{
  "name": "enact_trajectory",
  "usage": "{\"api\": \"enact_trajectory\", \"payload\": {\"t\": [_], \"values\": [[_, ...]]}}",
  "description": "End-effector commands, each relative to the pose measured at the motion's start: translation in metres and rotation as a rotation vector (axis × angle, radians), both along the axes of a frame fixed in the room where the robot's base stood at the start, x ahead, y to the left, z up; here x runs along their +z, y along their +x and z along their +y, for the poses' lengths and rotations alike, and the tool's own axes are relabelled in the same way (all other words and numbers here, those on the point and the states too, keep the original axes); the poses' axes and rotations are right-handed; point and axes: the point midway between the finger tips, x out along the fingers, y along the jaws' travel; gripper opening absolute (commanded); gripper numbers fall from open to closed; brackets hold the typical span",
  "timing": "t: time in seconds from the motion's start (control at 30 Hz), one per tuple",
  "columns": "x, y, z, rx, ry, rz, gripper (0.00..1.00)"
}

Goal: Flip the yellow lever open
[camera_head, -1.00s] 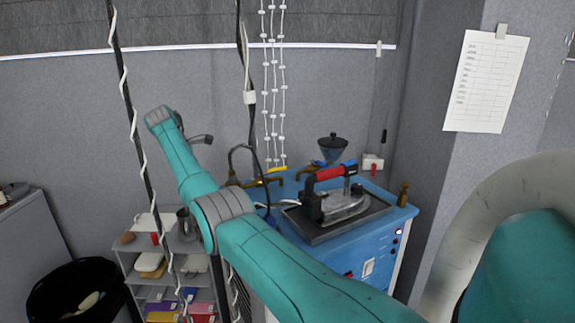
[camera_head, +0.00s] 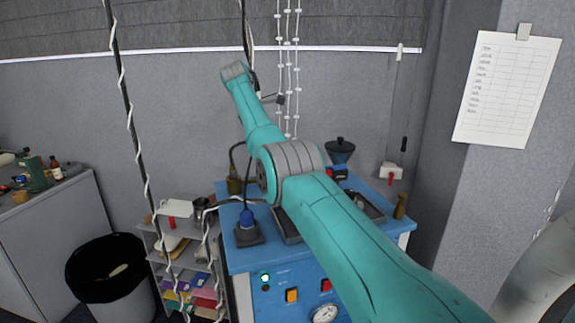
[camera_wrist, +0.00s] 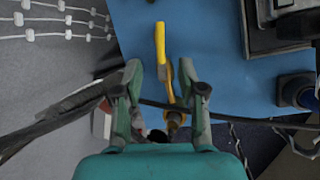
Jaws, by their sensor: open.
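The yellow lever (camera_wrist: 161,45) shows in the wrist view as a bright handle above the blue top. It joins a brass fitting (camera_wrist: 172,116) low in the picture. My gripper (camera_wrist: 160,76) is open, its two fingers apart on either side of the lever's line. The yellow grip extends past the fingertips, and the lower stem lies between the fingers in the picture. I cannot tell the height gap or whether either finger touches it. In the head view my arm hides the lever.
A blue-topped cabinet (camera_head: 240,262) carries a blue-handled item on a dark base (camera_head: 249,236), a dark hopper (camera_head: 340,150) and a small brass bottle (camera_head: 400,206). A black cable (camera_wrist: 225,114) crosses near the right finger. Bead strands (camera_wrist: 60,20) hang at upper left. A tray (camera_wrist: 262,42) is at right.

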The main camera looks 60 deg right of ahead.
Motion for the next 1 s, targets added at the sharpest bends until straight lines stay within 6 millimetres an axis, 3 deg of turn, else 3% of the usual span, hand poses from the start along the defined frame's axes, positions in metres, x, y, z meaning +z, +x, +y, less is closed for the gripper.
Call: {"api": "enact_trajectory", "payload": {"t": [0.53, 0.73, 1.0], "values": [[-0.079, -0.015, -0.033, 0.0, 0.001, 0.002, 0.4], [-0.091, -0.017, -0.038, 0.0, -0.001, -0.001, 0.4], [-0.094, -0.018, -0.039, 0.0, 0.0, 0.0, 0.4]]}}
